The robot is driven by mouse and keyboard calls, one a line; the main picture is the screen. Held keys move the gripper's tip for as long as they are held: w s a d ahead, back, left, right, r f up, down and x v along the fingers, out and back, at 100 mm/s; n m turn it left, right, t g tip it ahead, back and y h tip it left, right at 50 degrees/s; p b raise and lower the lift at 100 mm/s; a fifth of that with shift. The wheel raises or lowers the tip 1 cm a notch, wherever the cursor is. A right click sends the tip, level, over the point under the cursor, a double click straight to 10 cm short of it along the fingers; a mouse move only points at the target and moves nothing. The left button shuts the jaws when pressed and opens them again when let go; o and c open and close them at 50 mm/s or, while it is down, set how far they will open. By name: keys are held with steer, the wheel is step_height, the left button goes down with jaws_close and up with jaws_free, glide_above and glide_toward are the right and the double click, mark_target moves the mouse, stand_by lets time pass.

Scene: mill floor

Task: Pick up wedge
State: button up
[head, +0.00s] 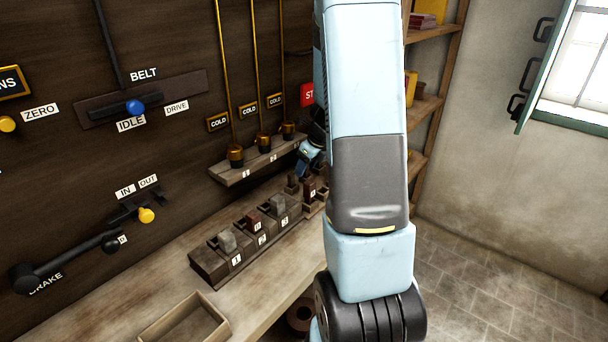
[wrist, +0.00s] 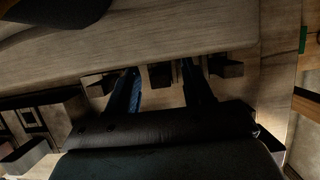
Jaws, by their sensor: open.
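Several small wedge-like blocks, some grey and some dark red, stand in a dark wooden rack (head: 208,267) with number labels on the bench. A grey block (head: 227,241) is in the nearest slot and a red block (head: 255,221) is behind it. I cannot tell which one is the wedge named. My gripper (head: 307,160) is at the far end of the rack, partly hidden by my arm. In the dim wrist view its two fingers (wrist: 163,88) are apart, with a dark block (wrist: 160,75) between and beyond their tips. No contact can be made out.
An open wooden tray (head: 152,336) lies on the near bench.

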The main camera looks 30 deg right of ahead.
steer(key=shift+c, duration=0.3)
jaws_close()
stand_by(0.3)
